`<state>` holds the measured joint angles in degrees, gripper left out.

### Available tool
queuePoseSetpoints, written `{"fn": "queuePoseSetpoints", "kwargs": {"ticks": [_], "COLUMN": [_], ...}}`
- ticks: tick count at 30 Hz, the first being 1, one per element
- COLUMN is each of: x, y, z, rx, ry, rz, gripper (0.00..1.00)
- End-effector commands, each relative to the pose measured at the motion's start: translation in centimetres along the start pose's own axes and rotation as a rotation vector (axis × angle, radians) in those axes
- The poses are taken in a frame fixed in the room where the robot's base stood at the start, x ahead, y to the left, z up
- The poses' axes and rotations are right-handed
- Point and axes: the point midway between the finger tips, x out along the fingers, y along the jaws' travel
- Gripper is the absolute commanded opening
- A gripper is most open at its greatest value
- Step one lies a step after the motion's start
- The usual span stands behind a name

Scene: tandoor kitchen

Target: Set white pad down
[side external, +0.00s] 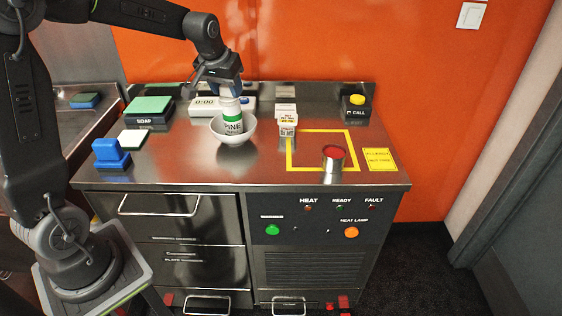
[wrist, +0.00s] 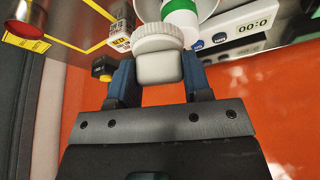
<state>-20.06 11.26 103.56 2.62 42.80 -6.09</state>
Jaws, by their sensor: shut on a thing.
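In the wrist view my gripper (wrist: 159,80) is shut on a pale rounded top piece (wrist: 160,68) above a ribbed white cap (wrist: 158,38).
A blue block (side external: 110,153), a soap box with a green pad (side external: 148,106) and a timer (side external: 207,104) are nearby. Small cartons (side external: 287,122), a yellow square outline (side external: 290,152), a red-topped can (side external: 333,158) and a call button (side external: 355,106) are at the right.

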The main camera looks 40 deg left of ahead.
Motion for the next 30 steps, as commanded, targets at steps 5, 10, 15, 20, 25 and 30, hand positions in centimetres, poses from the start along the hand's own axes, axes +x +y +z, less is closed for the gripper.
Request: {"fn": "queuePoseSetpoints", "kwargs": {"ticks": [5, 10, 15, 20, 25, 30], "x": [1.0, 3.4, 4.8, 6.5, 8.8, 10.6], "y": [2.3, 2.2, 2.6, 5.3, 9.1, 12.2], "z": [0.4, 1.4, 1.9, 2.4, 2.9, 3.3], "rx": [0.037, 0.034, 0.036, 0.041, 0.042, 0.038], "ry": [-0.005, -0.004, -0.001, -0.002, -0.001, 0.0], "rz": [0.014, 0.014, 0.014, 0.016, 0.016, 0.015], "gripper": [0.21, 0.21, 0.21, 0.21, 0.21, 0.21]}}
